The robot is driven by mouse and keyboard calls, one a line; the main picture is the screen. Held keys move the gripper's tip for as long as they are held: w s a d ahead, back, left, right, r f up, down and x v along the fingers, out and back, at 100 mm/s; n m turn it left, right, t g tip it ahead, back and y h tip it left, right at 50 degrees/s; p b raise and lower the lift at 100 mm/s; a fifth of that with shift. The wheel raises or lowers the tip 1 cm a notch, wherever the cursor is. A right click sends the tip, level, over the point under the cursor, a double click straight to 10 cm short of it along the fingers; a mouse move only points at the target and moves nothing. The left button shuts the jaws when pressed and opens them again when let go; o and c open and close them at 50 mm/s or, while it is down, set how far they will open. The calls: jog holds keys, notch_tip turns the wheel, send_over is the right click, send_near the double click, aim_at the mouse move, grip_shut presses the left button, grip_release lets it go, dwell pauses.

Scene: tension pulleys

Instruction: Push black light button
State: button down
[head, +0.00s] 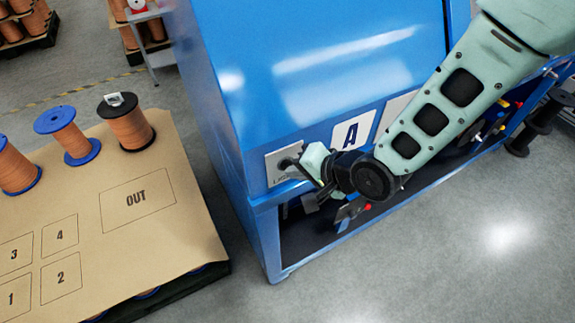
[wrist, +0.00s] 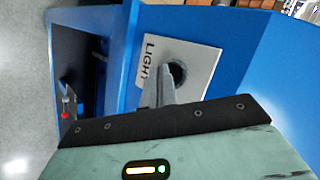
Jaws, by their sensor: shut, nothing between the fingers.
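The black light button (wrist: 178,72) sits on a light grey plate (wrist: 194,60) marked LIGHT, on the blue machine's panel. In the wrist view my shut, empty gripper (wrist: 168,82) has its fingertips at the button's edge and hides part of it; I cannot tell whether they touch. In the head view the plate (head: 274,172) is at the lower left corner of the machine's front. My gripper (head: 291,164) reaches in front of it from the right and covers much of the plate and button.
The blue cabinet (head: 330,60) bears a white "A" label (head: 354,130) right of the plate. Below is an open bay with a red-tipped lever (head: 367,207). A brown-topped pallet (head: 190,225) with several copper spools stands to the left. Grey floor (head: 440,270) is clear at the front right.

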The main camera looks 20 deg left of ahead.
jog(key=shift+s+d, duration=0.15)
jog(key=shift+s+d+b, duration=0.3)
jog(key=shift+s+d, duration=1.65)
jog(key=shift+d, duration=0.3)
jog(key=s+d+r+n+g+h, duration=0.1)
jog(key=s+d+r+n+h, duration=0.3)
jog(key=d+r, duration=0.4)
jog(key=s+d+r+n+g+h, duration=0.1)
jog(key=s+d+r+n+h, duration=0.3)
jog(key=d+r, duration=0.4)
jog(key=s+d, duration=0.1)
jog(key=d, duration=0.4)
jog(key=shift+s+d+r+n+g+h, duration=0.15)
jog(key=shift+s+d+n+g+h, duration=0.25)
